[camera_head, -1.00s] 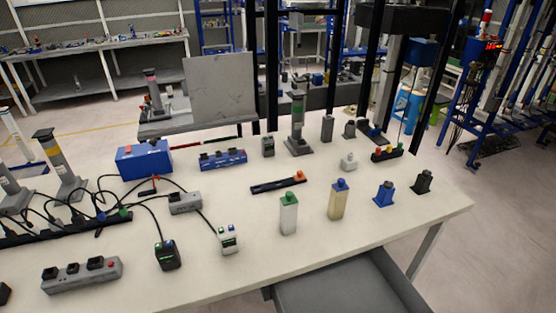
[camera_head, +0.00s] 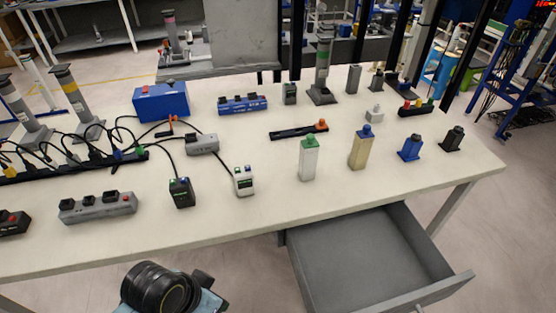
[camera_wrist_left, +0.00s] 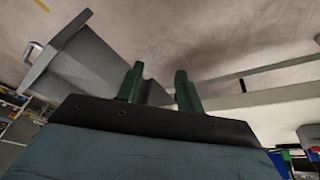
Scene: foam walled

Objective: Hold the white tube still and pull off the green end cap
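The white tube (camera_head: 309,163) stands upright on the table, towards the front edge. Its green end cap (camera_head: 309,141) is seated on top. In the left wrist view my left gripper (camera_wrist_left: 158,88) has two green fingers spread apart with nothing between them. It is away from the tube, with floor and a grey open drawer (camera_wrist_left: 85,62) behind it; the tube is not in that view. Neither gripper shows in the head view.
A tan block with a blue top (camera_head: 361,148) stands right of the tube. A black strip with an orange end (camera_head: 295,132) lies behind it, and a white device with a cable (camera_head: 244,181) stands left. The open drawer (camera_head: 355,260) juts out below the table front.

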